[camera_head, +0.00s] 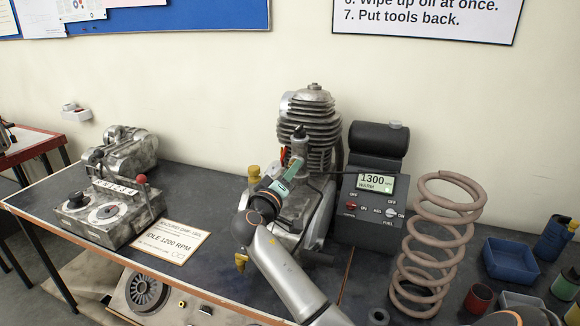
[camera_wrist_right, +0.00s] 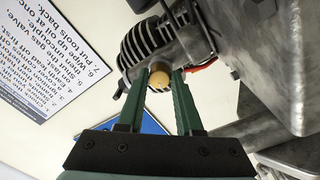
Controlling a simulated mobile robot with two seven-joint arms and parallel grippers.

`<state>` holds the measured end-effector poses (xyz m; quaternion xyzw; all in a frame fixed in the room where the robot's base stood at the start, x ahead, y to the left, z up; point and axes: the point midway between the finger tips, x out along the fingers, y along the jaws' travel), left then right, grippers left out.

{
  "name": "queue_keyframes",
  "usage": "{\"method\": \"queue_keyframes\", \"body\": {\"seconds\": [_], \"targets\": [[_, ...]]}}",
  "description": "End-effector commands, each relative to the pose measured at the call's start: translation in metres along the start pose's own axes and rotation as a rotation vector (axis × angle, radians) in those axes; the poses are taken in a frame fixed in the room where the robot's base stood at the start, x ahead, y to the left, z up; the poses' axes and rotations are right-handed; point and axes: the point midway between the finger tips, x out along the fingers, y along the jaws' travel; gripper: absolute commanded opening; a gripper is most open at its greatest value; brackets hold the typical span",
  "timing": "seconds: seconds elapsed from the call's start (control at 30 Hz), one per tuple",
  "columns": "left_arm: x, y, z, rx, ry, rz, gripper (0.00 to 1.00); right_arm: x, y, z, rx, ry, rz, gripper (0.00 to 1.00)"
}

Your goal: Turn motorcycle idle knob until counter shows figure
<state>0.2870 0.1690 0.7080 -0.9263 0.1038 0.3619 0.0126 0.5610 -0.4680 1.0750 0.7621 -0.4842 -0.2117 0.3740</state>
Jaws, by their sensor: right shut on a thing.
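The motorcycle engine (camera_head: 310,125), with its finned cylinder, stands on the dark bench. The counter display (camera_head: 375,183) on the grey box beside it reads 1300, with WARM below. My right gripper (camera_head: 292,168) reaches the carburettor area in front of the cylinder. In the right wrist view, the fingertips of my right gripper (camera_wrist_right: 160,76) are on either side of a round brass knob (camera_wrist_right: 159,75), shut on it. In the head view my gripper hides this knob. A card (camera_head: 170,242) on the bench reads IDLE 1200 RPM. My left gripper is not in view.
A gearbox-like unit with a lever box (camera_head: 108,218) stands at the left. A large coil spring (camera_head: 433,245) stands right of the counter box. A blue tray (camera_head: 511,260) and small containers are at the far right. The bench front edge is near my arm.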

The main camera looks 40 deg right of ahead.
Motion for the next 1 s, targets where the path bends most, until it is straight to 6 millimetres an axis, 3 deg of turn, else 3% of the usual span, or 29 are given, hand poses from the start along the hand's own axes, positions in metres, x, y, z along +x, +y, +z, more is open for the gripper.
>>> {"method": "queue_keyframes", "body": {"seconds": [0.4, 1.0], "targets": [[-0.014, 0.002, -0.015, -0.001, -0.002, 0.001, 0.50, 0.000, 0.001, 0.001, -0.253, 0.009, -0.003, 0.00], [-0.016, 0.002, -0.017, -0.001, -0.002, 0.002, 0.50, 0.000, 0.000, 0.001, -0.312, 0.012, -0.004, 0.00]]}}
